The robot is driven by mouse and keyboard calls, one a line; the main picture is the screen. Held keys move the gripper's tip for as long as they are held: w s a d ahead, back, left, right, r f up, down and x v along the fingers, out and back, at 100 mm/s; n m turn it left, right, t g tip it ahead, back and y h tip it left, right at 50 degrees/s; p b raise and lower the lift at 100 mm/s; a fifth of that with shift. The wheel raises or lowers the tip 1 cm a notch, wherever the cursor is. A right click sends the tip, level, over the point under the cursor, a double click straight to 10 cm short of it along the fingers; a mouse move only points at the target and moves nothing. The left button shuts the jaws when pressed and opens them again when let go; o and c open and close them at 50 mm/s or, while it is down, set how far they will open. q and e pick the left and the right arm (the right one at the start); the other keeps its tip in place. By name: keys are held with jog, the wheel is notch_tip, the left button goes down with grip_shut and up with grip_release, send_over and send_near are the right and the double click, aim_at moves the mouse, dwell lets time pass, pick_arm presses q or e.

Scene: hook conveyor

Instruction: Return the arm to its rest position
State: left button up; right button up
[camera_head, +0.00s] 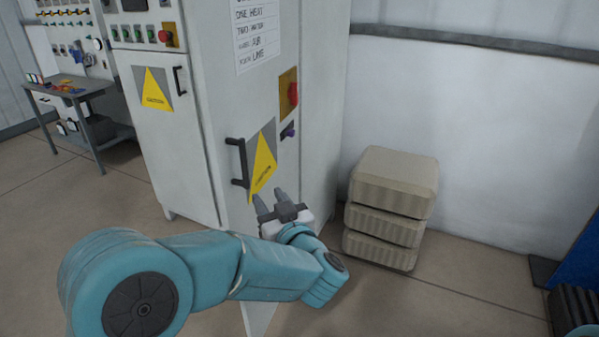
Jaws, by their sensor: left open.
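My left arm comes in from the lower left, teal with dark joint caps, and reaches across the lower middle of the head view. My left gripper (270,203) is at its end, with two grey fingers spread apart and nothing between them. The fingers point up toward the white cabinet door, just below its black handle (238,162) and the yellow warning sign (263,163). I cannot tell whether they touch the door. My right gripper is not in view.
The tall white cabinet (222,90) stands directly in front of the arm. Stacked beige blocks (390,205) stand against the wall to the right. A small grey table (72,92) is at the far left. Open floor (445,295) lies at the lower right.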

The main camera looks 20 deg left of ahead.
pick_arm(q)
jog(key=a+f+m+g, duration=0.2)
jog(key=a+f, duration=0.6)
jog(key=f, duration=0.5)
jog(key=s+f+m+g+h, duration=0.1)
jog(key=s+f+m+h, duration=0.3)
jog(key=f, duration=1)
jog(key=s+d+f+g+h, duration=0.5)
jog(key=s+d+f+h, duration=0.35)
jog(key=s+f, duration=0.45)
jog(key=s+d+g+h, duration=0.1)
jog(key=s+d+g, duration=0.1)
jog(key=s+d, duration=0.2)
jog(key=s+d+f+g+h, duration=0.1)
jog(key=s+d+g+h, duration=0.1)
jog(key=s, duration=0.6)
jog(key=shift+s+d+f+g, duration=0.15)
jog(key=shift+d+f+g, duration=0.15)
jog(key=shift+d+g, duration=0.45)
jog(key=shift+d, duration=0.1)
